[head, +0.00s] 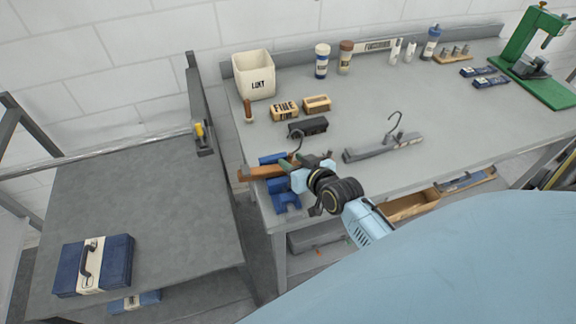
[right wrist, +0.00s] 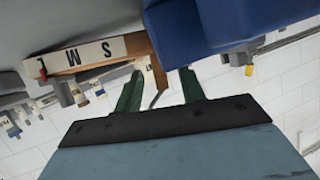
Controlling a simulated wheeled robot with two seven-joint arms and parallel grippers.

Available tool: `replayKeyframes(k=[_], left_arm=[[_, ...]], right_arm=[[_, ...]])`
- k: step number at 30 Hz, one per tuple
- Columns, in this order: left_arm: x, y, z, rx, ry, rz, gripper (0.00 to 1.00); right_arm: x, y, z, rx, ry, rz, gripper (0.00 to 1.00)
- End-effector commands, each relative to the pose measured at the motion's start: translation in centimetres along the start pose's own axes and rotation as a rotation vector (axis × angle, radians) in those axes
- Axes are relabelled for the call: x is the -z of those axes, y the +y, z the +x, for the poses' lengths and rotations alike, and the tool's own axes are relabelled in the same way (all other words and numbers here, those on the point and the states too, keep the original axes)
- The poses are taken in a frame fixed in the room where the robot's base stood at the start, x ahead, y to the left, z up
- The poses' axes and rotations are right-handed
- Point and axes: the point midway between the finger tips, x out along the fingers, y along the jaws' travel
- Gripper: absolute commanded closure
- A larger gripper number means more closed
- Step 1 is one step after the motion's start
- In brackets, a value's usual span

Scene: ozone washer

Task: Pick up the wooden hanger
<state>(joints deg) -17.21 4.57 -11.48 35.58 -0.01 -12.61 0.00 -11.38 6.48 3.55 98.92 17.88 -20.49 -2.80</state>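The wooden hanger (head: 262,173) lies at the near left end of the workbench, beside blue parts (head: 286,200). Its brown bar runs left from my right gripper (head: 301,167), and a dark hook (head: 298,138) rises by the gripper. In the right wrist view, the two green fingers of my right gripper (right wrist: 160,88) stand apart. A brown wooden piece (right wrist: 150,62) shows at the gap between them. I see no clear contact, and the hanger's right part is hidden behind the gripper in the head view. My left gripper is not in view.
A grey hanger (head: 384,148) lies to the right on the bench (head: 450,105). A black block (head: 308,127), labelled wooden blocks (head: 284,112) and a white bin (head: 254,76) stand behind. A green press (head: 535,60) is far right. The grey side table (head: 130,200) holds a blue case (head: 94,266).

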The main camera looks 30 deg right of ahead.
Motion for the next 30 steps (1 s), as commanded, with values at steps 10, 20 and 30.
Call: replayKeyframes(k=[10, 20, 30], left_arm=[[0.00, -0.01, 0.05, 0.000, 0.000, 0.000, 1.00], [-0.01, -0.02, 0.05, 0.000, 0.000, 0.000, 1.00], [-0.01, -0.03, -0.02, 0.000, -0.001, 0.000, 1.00]], right_arm=[[-0.04, 0.02, 0.84, 0.001, -0.001, -0.001, 0.60], [-0.04, 0.03, 0.81, 0.001, -0.001, -0.001, 1.00], [0.11, 0.01, 0.79, 0.001, 0.002, -0.001, 1.00]])
